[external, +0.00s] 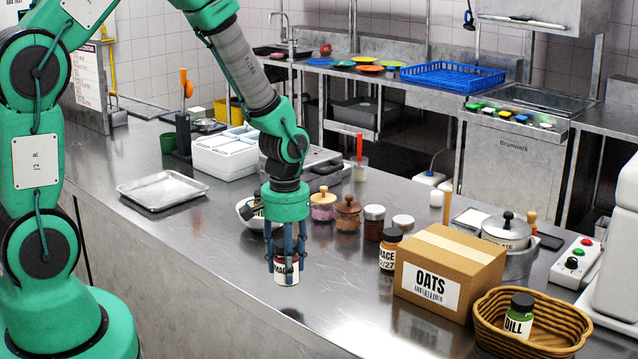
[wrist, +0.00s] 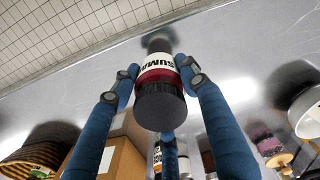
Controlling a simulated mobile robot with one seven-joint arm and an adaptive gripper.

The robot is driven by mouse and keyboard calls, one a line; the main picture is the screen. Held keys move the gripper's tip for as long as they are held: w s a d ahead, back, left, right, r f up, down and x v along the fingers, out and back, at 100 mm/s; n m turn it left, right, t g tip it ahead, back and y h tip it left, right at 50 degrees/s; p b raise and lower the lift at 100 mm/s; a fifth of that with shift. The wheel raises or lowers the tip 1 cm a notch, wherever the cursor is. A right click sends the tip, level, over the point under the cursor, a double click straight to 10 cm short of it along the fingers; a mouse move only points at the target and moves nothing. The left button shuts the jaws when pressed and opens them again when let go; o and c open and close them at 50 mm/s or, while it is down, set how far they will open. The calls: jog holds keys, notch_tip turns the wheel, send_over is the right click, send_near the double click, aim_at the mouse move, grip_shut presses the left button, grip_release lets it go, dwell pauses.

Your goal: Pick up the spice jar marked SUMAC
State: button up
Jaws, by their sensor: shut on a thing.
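The spice jar marked SUMAC (wrist: 158,75) is between my gripper's blue fingers in the wrist view, with a dark lid, dark red contents and a white label partly readable as "SUMA". In the external view the jar (external: 286,276) is upright at the counter's front part, its label partly covered by the fingers. My gripper (external: 287,258) points down over it and is shut on it. I cannot tell whether the jar's base touches the counter.
A cardboard OATS box (external: 462,262) stands to the right, with a jar marked MACE (external: 388,254) beside it. A wicker basket (external: 482,338) holds a DILL jar (external: 518,316). Several jars stand behind my gripper. A metal tray (external: 135,200) lies left. The counter in front is clear.

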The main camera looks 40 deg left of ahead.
jog(key=s, duration=0.7)
jog(key=shift+a+r, duration=0.3)
jog(key=shift+r, duration=0.05)
jog(key=shift+w, duration=0.15)
